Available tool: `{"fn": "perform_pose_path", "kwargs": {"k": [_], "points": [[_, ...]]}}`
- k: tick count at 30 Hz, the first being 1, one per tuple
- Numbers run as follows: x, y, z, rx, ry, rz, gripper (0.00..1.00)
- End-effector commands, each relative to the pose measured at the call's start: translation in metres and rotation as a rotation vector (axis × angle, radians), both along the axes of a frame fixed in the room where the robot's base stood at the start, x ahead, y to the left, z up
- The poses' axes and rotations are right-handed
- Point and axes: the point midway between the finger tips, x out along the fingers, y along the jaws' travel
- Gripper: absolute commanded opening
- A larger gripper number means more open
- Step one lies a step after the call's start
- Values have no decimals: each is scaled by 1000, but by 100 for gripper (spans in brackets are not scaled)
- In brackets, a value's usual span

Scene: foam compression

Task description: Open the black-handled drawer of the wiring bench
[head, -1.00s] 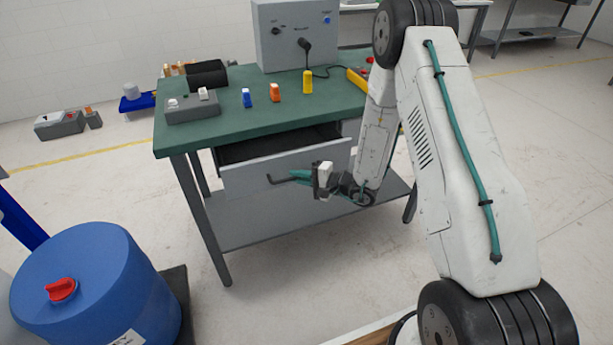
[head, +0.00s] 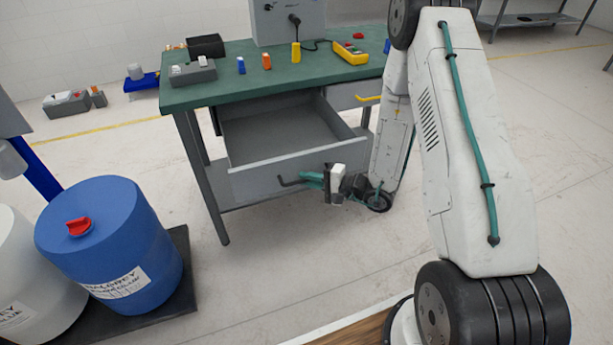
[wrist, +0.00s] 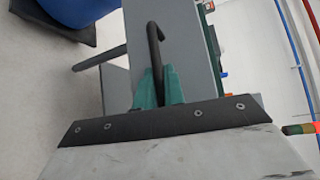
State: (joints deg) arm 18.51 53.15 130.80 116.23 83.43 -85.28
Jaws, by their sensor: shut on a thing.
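The wiring bench (head: 225,89) has a green top and grey legs. Its grey drawer (head: 250,178) is pulled well out, and the inside looks empty in the head view. The black handle (head: 287,182) is on the drawer front; it also shows in the wrist view (wrist: 152,42) as a bent black bar. My gripper (head: 312,178) is at the drawer front, with its teal fingers shut on the black handle. In the wrist view the teal fingers (wrist: 158,88) close around the handle's near part, which they partly hide.
A second drawer with a yellow handle (head: 368,98) is at the right, behind my arm. Connectors, a black bin (head: 206,46) and a yellow pendant (head: 350,53) lie on the bench. A blue drum (head: 105,240) stands at lower left. The floor between drum and bench is clear.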

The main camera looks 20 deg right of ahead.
Motion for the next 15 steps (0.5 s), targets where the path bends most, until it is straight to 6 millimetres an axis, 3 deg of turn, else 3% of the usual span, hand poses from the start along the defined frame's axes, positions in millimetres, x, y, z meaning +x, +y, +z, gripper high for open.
{"fn": "perform_pose_path", "kwargs": {"k": [11,12,13,15], "points": [[-3,-2,-1,0,4,0,0],[-2,-2,-1,0,4,0,19],[-2,-3,-1,0,4,-1,27],[-2,-3,-1,0,3,-2,32]]}}
